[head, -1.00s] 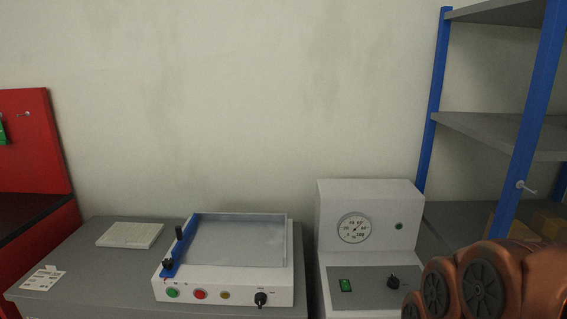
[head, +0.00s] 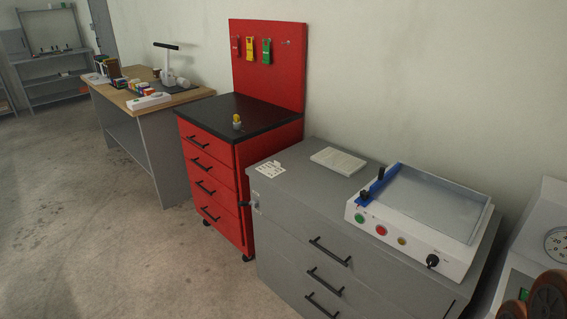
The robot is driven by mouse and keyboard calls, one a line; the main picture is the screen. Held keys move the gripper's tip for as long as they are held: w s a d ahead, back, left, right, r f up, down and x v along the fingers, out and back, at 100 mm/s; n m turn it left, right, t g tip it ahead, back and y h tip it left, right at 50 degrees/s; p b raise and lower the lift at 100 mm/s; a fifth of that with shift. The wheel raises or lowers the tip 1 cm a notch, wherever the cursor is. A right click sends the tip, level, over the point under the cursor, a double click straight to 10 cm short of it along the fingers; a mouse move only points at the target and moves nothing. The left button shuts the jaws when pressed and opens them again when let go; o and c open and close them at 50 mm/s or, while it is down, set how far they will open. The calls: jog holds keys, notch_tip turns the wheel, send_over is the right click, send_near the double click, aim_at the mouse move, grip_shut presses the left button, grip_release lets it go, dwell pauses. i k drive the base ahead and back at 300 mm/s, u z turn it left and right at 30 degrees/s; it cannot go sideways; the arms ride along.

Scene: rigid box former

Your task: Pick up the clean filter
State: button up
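I cannot tell for sure which thing is the clean filter. A flat white rectangular slab (head: 338,161) with faint lines on its top lies on the grey cabinet (head: 300,203), left of the box former machine, and may be it. The box former (head: 413,252) is white, with a blue lever, coloured buttons and a black knob on its front. Its recessed top (head: 430,200) is pale grey. My gripper is not in view; only copper-coloured parts of my arm show at the bottom right corner.
A red drawer cabinet (head: 210,180) with a black top and red tool panel (head: 268,65) stands left of the grey cabinet. A wooden-topped bench (head: 115,93) stands farther left. A gauge unit (head: 545,200) is at the right edge. The concrete floor (head: 90,240) at left is clear.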

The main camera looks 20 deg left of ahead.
aim_at(343, 163)
jog(key=u, duration=1.5)
jog(key=i, duration=2.2)
jog(key=z, duration=0.85)
jog(key=i, duration=0.4)
jog(key=z, duration=0.25)
